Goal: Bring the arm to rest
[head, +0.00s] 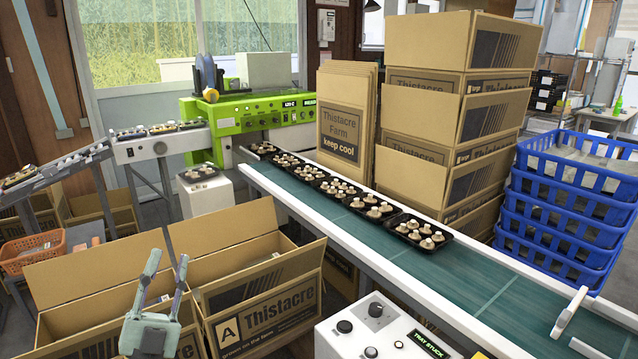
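My gripper (163,273) is at the lower left of the head view, fingers pointing up. Its two grey-green fingers stand apart, with nothing seen between them. Behind and around it are two open cardboard boxes. The left box (95,262) is partly hidden by my gripper. The right box (262,322) is marked "A Thistacre" and has its flaps up. Whether my gripper touches either box cannot be told. Black trays of mushrooms (420,232) stand in a line on the green conveyor belt (470,268), to the right of my gripper.
A control box (375,330) labelled "TRAY STUCK" stands at the bottom centre. A green machine (255,115) sits at the belt's far end. Stacked cartons (450,100) and blue crates (565,215) line the belt's far side. An orange basket (30,250) is at left.

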